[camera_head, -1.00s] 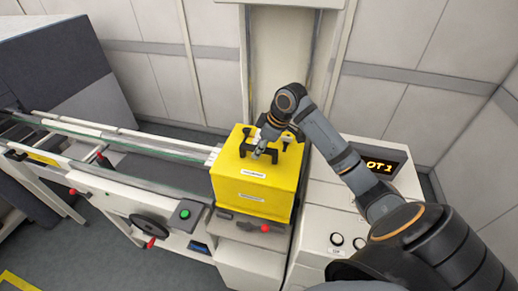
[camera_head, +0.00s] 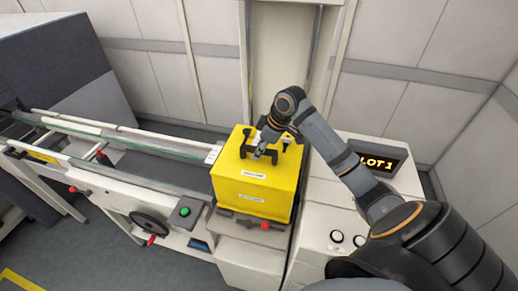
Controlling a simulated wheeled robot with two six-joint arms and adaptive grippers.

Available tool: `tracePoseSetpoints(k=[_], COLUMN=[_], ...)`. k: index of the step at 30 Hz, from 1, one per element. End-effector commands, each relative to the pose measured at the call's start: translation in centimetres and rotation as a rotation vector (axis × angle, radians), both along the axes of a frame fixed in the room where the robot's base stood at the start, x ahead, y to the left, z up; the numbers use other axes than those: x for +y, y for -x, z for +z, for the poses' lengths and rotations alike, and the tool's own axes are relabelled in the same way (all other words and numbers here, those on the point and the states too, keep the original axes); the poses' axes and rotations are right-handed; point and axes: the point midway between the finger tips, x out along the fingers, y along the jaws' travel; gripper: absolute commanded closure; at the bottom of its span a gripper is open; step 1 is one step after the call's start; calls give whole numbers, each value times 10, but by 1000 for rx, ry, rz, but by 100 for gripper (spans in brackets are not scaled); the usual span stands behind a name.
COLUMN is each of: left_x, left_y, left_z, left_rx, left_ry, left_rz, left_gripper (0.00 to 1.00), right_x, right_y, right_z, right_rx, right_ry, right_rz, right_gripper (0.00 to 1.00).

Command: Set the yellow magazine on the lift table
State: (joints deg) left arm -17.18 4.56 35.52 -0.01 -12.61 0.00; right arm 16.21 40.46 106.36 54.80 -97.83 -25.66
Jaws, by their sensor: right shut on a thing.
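The yellow magazine (camera_head: 255,190) is a box with white labels on its front and a dark handle on top. It stands upright at the right end of the conveyor, over the pale lift table (camera_head: 248,252), whose top is mostly hidden under it. I cannot tell whether its underside touches the table. My right gripper (camera_head: 263,148) is at the top of the magazine, shut on its handle; my wrist partly hides the fingers. My left gripper is not in view.
The conveyor (camera_head: 160,175) with rails runs left from the magazine. A green button (camera_head: 185,211) and a handwheel (camera_head: 150,221) are on its front. A white cabinet with a lit sign (camera_head: 378,163) stands to the right. A wall panel is close behind.

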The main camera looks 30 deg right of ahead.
Motion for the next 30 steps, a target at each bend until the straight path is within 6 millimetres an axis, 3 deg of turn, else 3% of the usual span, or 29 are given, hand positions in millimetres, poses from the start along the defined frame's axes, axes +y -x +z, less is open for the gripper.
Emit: tracePoseSetpoints(k=[30], left_x=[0], left_y=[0], left_z=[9], left_rx=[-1], left_ry=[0], left_rz=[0], left_gripper=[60], right_x=[1], right_y=[1], right_z=[3], right_rx=[-13], right_ry=[3], right_rz=[2], right_gripper=[100])
